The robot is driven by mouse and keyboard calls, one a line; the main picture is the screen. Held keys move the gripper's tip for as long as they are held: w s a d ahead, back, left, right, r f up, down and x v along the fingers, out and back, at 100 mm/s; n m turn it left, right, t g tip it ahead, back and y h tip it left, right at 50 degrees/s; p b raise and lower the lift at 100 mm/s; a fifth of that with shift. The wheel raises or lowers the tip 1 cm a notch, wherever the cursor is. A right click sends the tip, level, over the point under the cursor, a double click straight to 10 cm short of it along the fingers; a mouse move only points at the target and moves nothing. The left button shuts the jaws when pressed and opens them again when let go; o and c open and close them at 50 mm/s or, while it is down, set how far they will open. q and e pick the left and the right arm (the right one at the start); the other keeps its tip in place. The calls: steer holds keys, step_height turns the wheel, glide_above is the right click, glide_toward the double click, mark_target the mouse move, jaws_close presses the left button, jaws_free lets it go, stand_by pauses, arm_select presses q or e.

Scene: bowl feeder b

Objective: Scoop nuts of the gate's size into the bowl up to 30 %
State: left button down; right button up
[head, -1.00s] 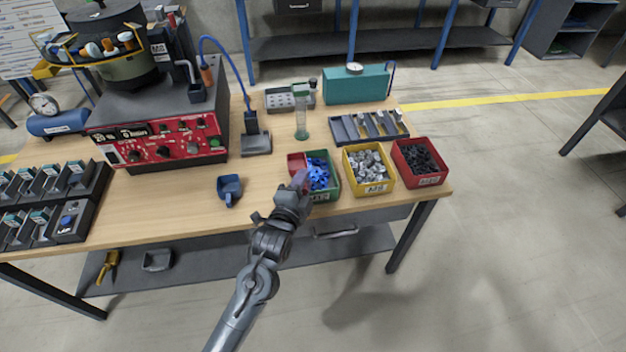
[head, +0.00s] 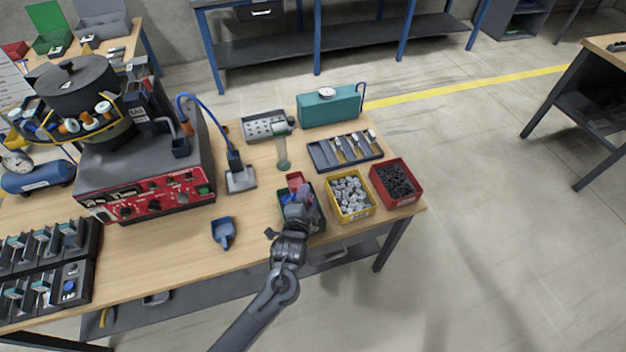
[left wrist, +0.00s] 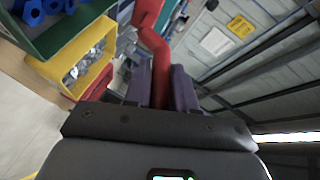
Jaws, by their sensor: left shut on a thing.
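My left gripper (head: 298,207) is over the green bin (head: 320,226) and covers much of its inside. Its purple fingers (left wrist: 170,88) are shut on the handle of a red scoop (left wrist: 155,45). The scoop (head: 295,180) also shows in the head view, just beyond the fingers; what it holds cannot be seen. Some blue nuts (head: 287,198) show in the green bin, and they appear at the upper left of the left wrist view (left wrist: 35,10). The bowl feeder (head: 75,88), with a dark lidded bowl, stands on the red-fronted machine (head: 150,195) at the left. My right gripper is not in view.
A yellow bin of grey nuts (head: 350,193) and a red bin of dark nuts (head: 396,179) stand to the right. A blue scoop (head: 223,232) lies on the table at left. A clear cylinder (head: 283,150) and a slotted tray (head: 345,151) stand behind.

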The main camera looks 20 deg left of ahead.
arm_select(q)
steer(key=shift+s+r+p, duration=0.15)
steer(key=shift+r+p, duration=0.35)
steer(key=shift+r, duration=0.2)
steer(key=shift+s+d+r+p, duration=0.1)
steer(key=shift+s+p, duration=0.05)
steer(key=shift+p, duration=0.25)
steer(key=shift+s+d+p, duration=0.15)
steer(key=shift+s+p, duration=0.15)
steer(key=shift+w+a+f+g+b, duration=0.1)
steer(key=shift+f+g+b, duration=0.1)
steer(key=shift+f+b, duration=0.3)
steer(key=shift+w+a+f+g+b, duration=0.1)
steer(key=shift+f+g+b, duration=0.1)
steer(key=shift+f+b, duration=0.3)
step_height(320, 180, down, 8)
steer(key=b, duration=0.4)
steer(key=shift+w+a+n+g+h, duration=0.2)
steer(key=shift+w+n+g+h, duration=0.1)
steer(key=shift+g, duration=0.1)
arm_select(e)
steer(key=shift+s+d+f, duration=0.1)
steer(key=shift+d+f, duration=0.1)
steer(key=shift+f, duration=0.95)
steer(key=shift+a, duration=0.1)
arm_select(q)
steer(key=shift+r, duration=0.15)
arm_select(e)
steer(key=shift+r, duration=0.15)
